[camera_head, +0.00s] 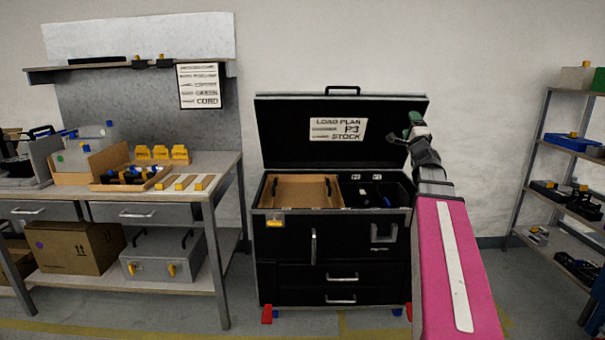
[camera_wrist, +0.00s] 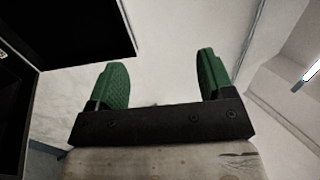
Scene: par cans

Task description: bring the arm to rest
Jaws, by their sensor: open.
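My gripper (camera_head: 409,130) is raised in front of the right side of the black case's open lid (camera_head: 285,140) in the head view. In the wrist view my gripper (camera_wrist: 160,85) shows two green finger pads set wide apart with nothing between them. Behind the pads is pale wall, and a dark panel fills the upper left. My arm, with a pink link, reaches up from the lower right of the head view. It hides part of the case's right edge.
The open case (camera_head: 290,247) holds a wooden tray (camera_head: 331,192) and a dark compartment. A workbench (camera_head: 225,165) with orange and blue parts stands at left. A shelf rack (camera_head: 541,150) with bins stands at right. Wall and floor between case and rack look clear.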

